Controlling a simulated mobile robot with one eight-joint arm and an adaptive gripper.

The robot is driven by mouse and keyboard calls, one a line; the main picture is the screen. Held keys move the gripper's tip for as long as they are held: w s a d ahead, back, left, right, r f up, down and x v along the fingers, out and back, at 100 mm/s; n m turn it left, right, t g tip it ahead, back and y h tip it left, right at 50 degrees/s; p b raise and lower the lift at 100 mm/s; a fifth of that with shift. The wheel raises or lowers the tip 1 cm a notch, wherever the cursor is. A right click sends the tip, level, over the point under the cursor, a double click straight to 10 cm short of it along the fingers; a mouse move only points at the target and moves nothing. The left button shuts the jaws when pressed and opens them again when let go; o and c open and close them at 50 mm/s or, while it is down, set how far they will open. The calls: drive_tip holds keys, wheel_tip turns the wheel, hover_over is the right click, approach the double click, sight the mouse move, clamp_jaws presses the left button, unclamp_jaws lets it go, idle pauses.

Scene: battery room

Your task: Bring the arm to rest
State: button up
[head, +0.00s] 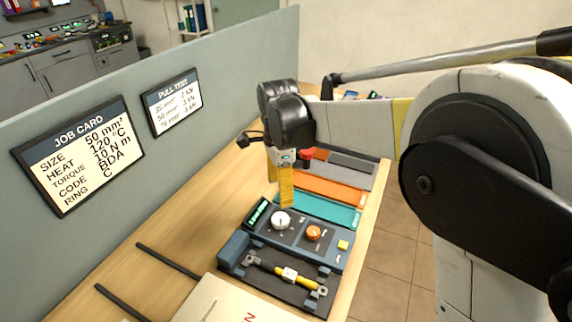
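My arm reaches in from the right of the head view, its large white and black joint close to the camera. My gripper (286,198) points down over the bench, its yellow end just behind the blue-grey control panel. The fingers are seen edge-on, so their opening does not show. I cannot tell whether the tip touches anything. The panel has a white dial (281,220), an orange knob (313,232) and a yellow button (343,244). In front, a dark fixture (262,283) holds a yellow rod-like piece (308,283) with a white middle block.
Teal (335,212), orange (340,192) and grey (362,177) strips lie behind the panel. A partition (225,75) with a job card (80,152) and pull test card (172,102) borders the wooden bench (185,235). Floor tiles (392,260) are open to the right.

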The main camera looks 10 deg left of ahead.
drive_tip(key=s+d+r+n+t, duration=0.2)
drive_tip(key=s+d+r+n, duration=0.15)
drive_tip(key=d, duration=0.35)
drive_tip(key=s+d+r+n+t, duration=0.1)
drive_tip(key=s+d+r+n, duration=0.1)
drive_tip(key=s+d, duration=0.4)
drive_tip(key=s+d+r+n+t, duration=0.2)
drive_tip(key=s+d+r+n, duration=0.1)
drive_tip(key=d, duration=0.4)
drive_tip(key=s+d+f+n+t, duration=0.2)
drive_tip(key=s+d+n, duration=0.2)
drive_tip(key=s+d, duration=0.3)
drive_tip(key=shift+f, duration=0.3)
